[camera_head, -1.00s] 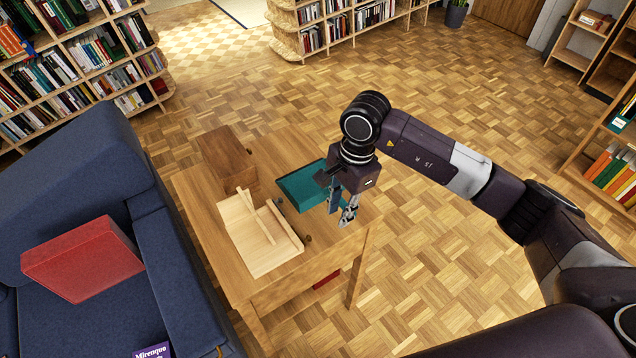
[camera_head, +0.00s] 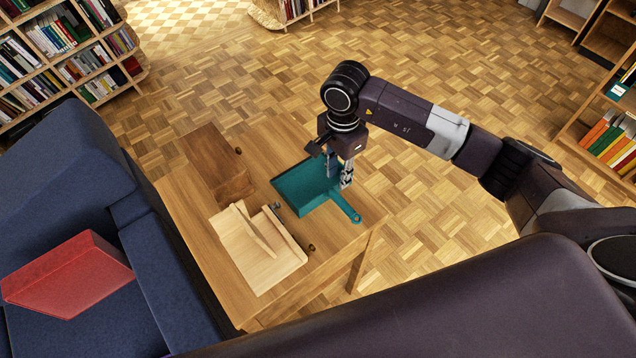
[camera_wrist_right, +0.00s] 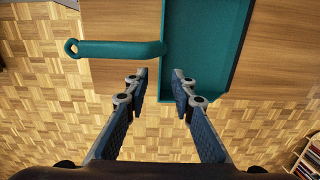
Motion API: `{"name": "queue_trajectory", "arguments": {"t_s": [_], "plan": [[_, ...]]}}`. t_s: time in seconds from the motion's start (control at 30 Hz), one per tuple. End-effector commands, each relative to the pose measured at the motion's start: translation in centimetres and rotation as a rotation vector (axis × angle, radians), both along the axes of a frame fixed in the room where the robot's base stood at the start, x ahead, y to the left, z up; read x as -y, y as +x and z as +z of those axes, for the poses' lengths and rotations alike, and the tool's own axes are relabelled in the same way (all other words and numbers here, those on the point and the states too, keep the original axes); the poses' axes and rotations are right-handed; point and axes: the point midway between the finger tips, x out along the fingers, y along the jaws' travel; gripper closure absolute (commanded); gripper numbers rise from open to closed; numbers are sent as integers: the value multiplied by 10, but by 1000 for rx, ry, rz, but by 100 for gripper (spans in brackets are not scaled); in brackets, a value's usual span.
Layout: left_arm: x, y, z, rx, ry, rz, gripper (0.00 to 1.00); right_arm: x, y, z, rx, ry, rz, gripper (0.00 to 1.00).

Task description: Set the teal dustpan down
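The teal dustpan (camera_head: 302,188) lies on the wooden table (camera_head: 199,241), its handle (camera_head: 345,207) pointing toward the table's near right corner. My right gripper (camera_head: 340,185) is above the pan's right side, in front of part of its rim. In the right wrist view, the gripper (camera_wrist_right: 161,76) is open, with nothing between its fingers. The dustpan (camera_wrist_right: 205,40) and its handle (camera_wrist_right: 120,49) lie beyond the fingertips there, apart from them as far as I can tell. My left gripper is not in view.
A light wooden piece with an upright board (camera_head: 262,262) and a brown wooden box (camera_head: 216,160) share the table. Small knob-like items (camera_head: 311,247) lie near them. A blue sofa (camera_head: 70,195) with a red cushion (camera_head: 65,275) adjoins the left side. Open parquet lies behind.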

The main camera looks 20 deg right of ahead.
Motion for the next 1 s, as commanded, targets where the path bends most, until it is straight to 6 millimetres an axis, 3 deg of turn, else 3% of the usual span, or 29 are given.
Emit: {"name": "queue_trajectory", "arguments": {"t_s": [0.13, 0.33, 0.57, 0.8, 1.0], "plan": [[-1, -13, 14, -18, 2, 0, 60, -6, -8, -19, -7, 1, 1, 77], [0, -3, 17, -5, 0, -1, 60, -6, -6, -42, -2, 2, 0, 77], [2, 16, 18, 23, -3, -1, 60, -5, -5, -44, 0, 1, 1, 77], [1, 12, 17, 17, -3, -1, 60, -5, -5, -44, 0, 1, 1, 100], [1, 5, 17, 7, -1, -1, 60, -5, -5, -44, 0, 1, 1, 100]]}}
